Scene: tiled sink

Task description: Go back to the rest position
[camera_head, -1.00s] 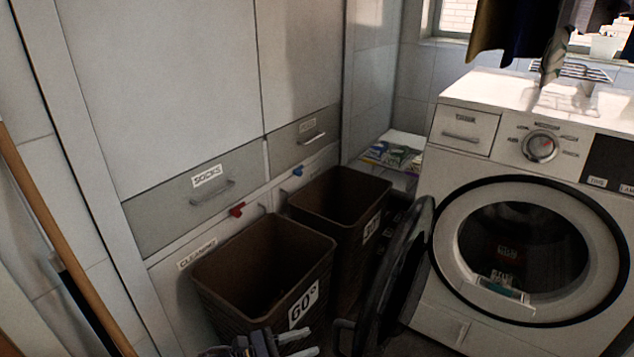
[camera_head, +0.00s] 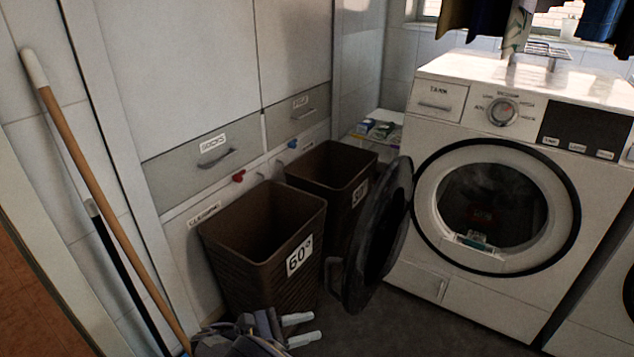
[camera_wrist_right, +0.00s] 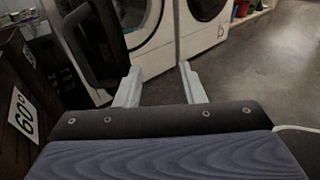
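My right gripper (camera_head: 302,330) shows at the bottom of the head view, low in front of the basket marked 60° (camera_head: 262,250). Its two pale fingers are apart with nothing between them. In the right wrist view the same gripper (camera_wrist_right: 160,84) is open above bare grey floor, with the dark basket (camera_wrist_right: 22,110) on the left. My left gripper is in neither view.
The washing machine (camera_head: 440,262) stands at right, its round door (camera_head: 378,235) swung open beside the baskets. A second brown basket (camera_head: 330,160) stands behind the first. A wooden broom handle (camera_head: 105,205) leans at left. Open floor (camera_wrist_right: 255,75) lies right in the wrist view.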

